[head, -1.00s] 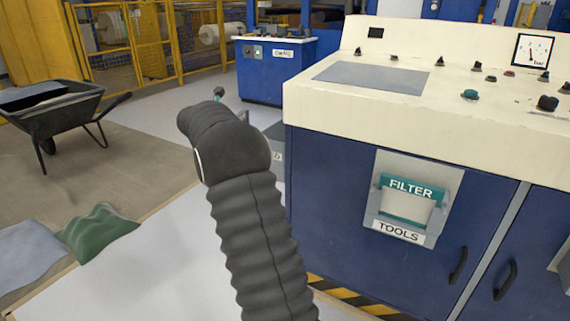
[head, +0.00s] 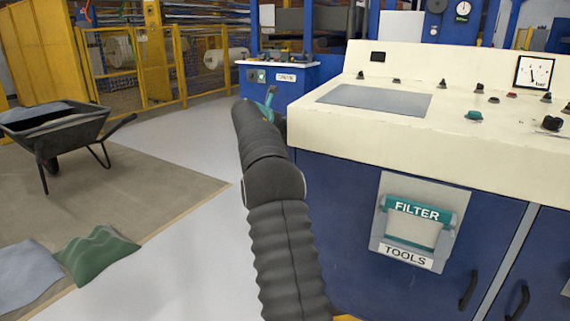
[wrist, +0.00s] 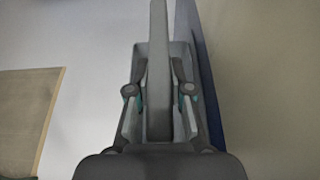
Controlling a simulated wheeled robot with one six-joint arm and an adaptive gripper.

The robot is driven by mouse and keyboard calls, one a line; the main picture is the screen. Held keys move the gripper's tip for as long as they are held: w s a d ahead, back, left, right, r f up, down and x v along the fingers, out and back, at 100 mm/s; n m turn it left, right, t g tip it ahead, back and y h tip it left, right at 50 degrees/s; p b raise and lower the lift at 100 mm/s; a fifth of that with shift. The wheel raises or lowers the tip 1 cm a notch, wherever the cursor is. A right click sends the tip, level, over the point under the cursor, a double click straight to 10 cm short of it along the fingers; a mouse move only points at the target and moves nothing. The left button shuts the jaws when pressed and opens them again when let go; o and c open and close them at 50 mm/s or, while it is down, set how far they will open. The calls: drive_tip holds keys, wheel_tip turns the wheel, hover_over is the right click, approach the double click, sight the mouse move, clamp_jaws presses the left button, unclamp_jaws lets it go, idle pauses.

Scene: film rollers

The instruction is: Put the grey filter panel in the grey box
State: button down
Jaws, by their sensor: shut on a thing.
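The grey filter panel (wrist: 159,60) shows nearly edge-on in the wrist view, as a long upright strip in the middle. My gripper (wrist: 160,112) is shut on it, with a finger on each side. Behind the panel are the pale grey walls of what looks like the grey box (wrist: 141,58), beside a blue cabinet side. The panel overlaps the box in this view; I cannot tell whether it is inside or above. In the head view my gripper (head: 268,102) is small and partly hidden at the arm's far end; panel and box are hidden there.
The blue cabinet with a cream console top (head: 390,120) stands close on the right. Its front carries a FILTER/TOOLS holder (head: 410,235). Pale floor (head: 190,240) between is clear.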

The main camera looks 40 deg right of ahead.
wheel_tip(320, 180, down, 12)
drive_tip(key=b, duration=0.3)
drive_tip(key=shift+r, duration=0.25)
drive_tip(key=shift+f, duration=0.1)
drive_tip(key=shift+f, duration=0.3)
drive_tip(key=shift+f, duration=0.25)
drive_tip(key=c, duration=1.1)
unclamp_jaws()
drive_tip(key=shift+o, duration=0.2)
drive_tip(key=shift+r, duration=0.1)
